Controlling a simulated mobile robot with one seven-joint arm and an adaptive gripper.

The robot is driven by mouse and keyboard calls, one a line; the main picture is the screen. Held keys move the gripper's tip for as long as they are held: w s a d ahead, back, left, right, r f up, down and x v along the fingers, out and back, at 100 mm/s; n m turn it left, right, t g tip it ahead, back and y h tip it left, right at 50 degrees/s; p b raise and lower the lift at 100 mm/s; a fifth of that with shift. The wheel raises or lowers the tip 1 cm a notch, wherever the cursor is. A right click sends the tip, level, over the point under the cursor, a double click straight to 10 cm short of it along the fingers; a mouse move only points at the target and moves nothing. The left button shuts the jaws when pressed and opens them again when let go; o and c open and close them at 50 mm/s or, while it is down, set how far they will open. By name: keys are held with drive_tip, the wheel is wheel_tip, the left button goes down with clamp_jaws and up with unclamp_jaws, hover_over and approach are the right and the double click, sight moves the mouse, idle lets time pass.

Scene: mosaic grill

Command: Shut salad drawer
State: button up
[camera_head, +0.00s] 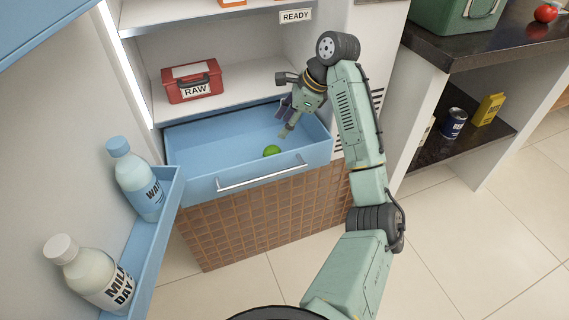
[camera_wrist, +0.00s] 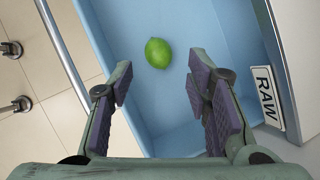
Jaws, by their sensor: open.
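The salad drawer (camera_head: 205,183) is light blue and stands pulled out of the fridge, with a silver bar handle (camera_head: 262,174) across its front. A green lime (camera_head: 272,151) lies on the drawer floor. My gripper (camera_head: 285,132) is over the drawer, pointing down inside it, behind the front panel. In the wrist view my gripper (camera_wrist: 155,100) is open and empty, its purple-padded fingers apart. The lime (camera_wrist: 158,53) shows beyond and between the fingertips, apart from them. The drawer (camera_wrist: 180,125) fills the middle of that view.
A red box (camera_head: 192,82) labelled RAW sits on the shelf above the drawer. The open fridge door at left holds a water bottle (camera_head: 136,180) and a milk bottle (camera_head: 90,272). A dark counter (camera_head: 465,65) stands at right. The tiled floor before the drawer is clear.

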drive_tip(key=shift+s+a+f+n+t+y, duration=0.1)
drive_tip(key=shift+s+a+n+t+y, duration=0.85)
drive_tip(key=shift+y, duration=0.25)
drive_tip(key=shift+c, duration=1.2)
drive_tip(key=s+t, duration=0.1)
drive_tip(key=s+d+n+t+y, duration=0.1)
drive_tip(key=t, duration=0.1)
drive_tip(key=s+d+n+t, duration=0.1)
drive_tip(key=s, duration=0.1)
drive_tip(key=shift+d+y+p, duration=0.25)
drive_tip(key=shift+y+p, duration=0.05)
drive_tip(key=c, duration=0.4)
drive_tip(key=s+d+t, duration=0.1)
drive_tip(key=s, duration=0.1)
drive_tip(key=s+d+f+t+h, duration=0.1)
drive_tip(key=s+d+t, duration=0.2)
drive_tip(key=s+d, duration=0.1)
drive_tip(key=s, duration=0.1)
drive_tip(key=shift+d+f+h, duration=0.2)
drive_tip(key=shift+f+h, duration=0.1)
clamp_jaws()
drive_tip(key=t+h, duration=0.2)
drive_tip(key=h, duration=0.1)
approach(304, 151)
drive_tip(key=p+x, duration=0.1)
drive_tip(key=x, duration=0.4)
drive_tip(key=shift+s+a+f, duration=0.1)
drive_tip(key=shift+f, duration=0.05)
drive_tip(key=shift+w+a, duration=0.2)
drive_tip(key=shift+w, duration=0.5)
